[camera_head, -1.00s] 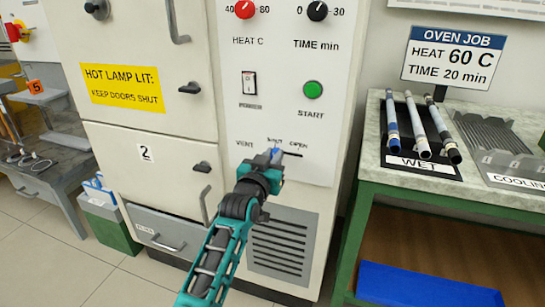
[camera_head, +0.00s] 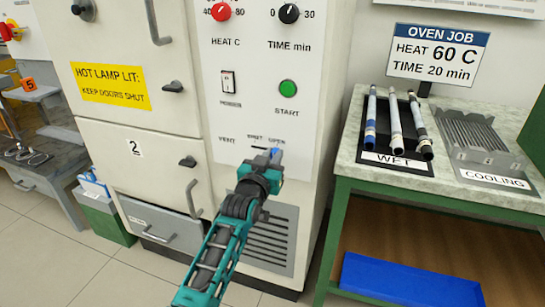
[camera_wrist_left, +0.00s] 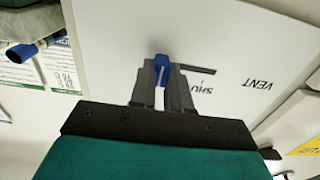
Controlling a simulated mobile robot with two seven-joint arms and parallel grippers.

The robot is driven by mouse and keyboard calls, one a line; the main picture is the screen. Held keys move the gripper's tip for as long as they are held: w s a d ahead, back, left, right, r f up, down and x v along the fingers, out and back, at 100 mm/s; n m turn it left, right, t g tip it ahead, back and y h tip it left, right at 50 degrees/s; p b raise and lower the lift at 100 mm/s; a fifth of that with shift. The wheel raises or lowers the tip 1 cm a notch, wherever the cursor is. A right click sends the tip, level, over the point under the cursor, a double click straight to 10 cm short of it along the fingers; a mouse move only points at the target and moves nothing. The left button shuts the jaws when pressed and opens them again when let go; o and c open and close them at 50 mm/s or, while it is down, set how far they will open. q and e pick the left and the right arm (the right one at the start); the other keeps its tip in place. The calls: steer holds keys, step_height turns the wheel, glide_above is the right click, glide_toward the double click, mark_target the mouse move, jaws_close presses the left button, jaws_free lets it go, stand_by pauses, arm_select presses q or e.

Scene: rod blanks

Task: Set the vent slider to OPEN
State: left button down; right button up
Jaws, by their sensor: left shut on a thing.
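The vent slider is a small blue knob (camera_wrist_left: 162,62) in a dark slot on the white oven panel (camera_head: 225,150). My left gripper (camera_head: 268,158) is at the slot, below the OPEN word, with its fingers shut around the knob; it also shows in the left wrist view (camera_wrist_left: 163,76). In the left wrist view the bare slot runs from the knob toward the SHUT side, and the OPEN word is hidden there. The knob appears at the OPEN end. The right gripper is not in view.
A red heat knob (camera_head: 221,11), a black time knob (camera_head: 289,13) and a green START button (camera_head: 288,88) sit above the slot.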

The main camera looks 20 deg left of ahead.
arm_select(q)
steer(key=c, duration=1.1)
jaws_free()
steer(key=shift+d, duration=0.3)
steer(key=shift+a, duration=0.1)
steer(key=s+p, duration=0.4)
steer(key=s, duration=0.2)
steer(key=s+p, duration=0.5)
steer(key=s, duration=0.2)
steer(key=shift+a, duration=0.2)
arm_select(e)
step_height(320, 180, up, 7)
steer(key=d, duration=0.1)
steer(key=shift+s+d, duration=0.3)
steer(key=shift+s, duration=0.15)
